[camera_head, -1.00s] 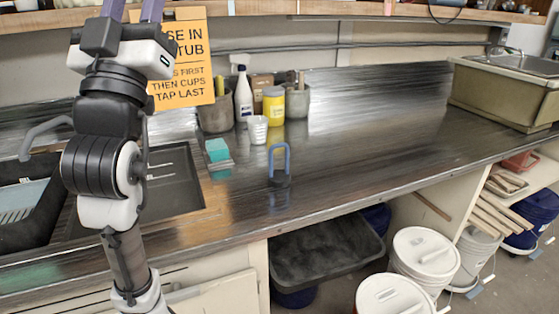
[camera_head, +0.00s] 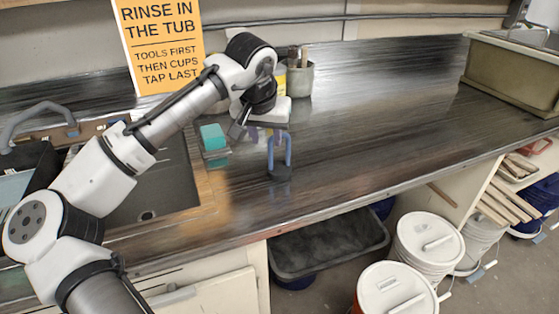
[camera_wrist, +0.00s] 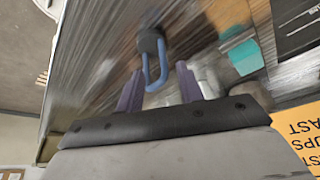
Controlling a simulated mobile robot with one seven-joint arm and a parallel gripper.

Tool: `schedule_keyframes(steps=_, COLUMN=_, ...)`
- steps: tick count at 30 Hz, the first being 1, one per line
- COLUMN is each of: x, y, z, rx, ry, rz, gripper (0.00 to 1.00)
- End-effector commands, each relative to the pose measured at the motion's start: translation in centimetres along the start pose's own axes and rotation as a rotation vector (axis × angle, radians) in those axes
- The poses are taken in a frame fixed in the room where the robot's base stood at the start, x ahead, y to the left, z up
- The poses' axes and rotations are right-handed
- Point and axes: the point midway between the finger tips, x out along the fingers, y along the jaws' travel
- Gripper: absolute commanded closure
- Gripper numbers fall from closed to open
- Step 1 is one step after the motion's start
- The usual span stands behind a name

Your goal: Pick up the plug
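The plug (camera_head: 279,173) has a dark base and an upright blue loop handle, and it stands on the dark counter. In the wrist view the plug's base (camera_wrist: 149,41) lies beyond the fingertips, and the loop shows between the two purple fingers. My gripper (camera_head: 267,138) is open and empty, just above or behind the handle; I cannot tell the exact gap. It also shows in the wrist view (camera_wrist: 157,80), with its fingers apart on either side of the loop. I see no contact between fingers and handle.
A teal sponge (camera_head: 213,138) on a small holder stands left of the plug. A grey container with tools (camera_head: 299,76) stands behind my gripper. The sink basin (camera_head: 150,190) is at left. The counter right of the plug is clear up to the large tub (camera_head: 515,75).

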Motion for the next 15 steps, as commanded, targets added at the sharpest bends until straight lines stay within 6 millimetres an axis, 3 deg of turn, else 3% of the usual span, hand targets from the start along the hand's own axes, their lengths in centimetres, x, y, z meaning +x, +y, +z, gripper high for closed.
schedule_keyframes(steps=6, x=3.9, y=0.0, z=-0.1, rx=0.001, ry=0.001, rz=0.0, gripper=0.63)
schedule_keyframes(steps=15, x=6.0, y=0.0, z=-0.6, rx=0.003, ry=0.003, rz=0.0, gripper=0.63)
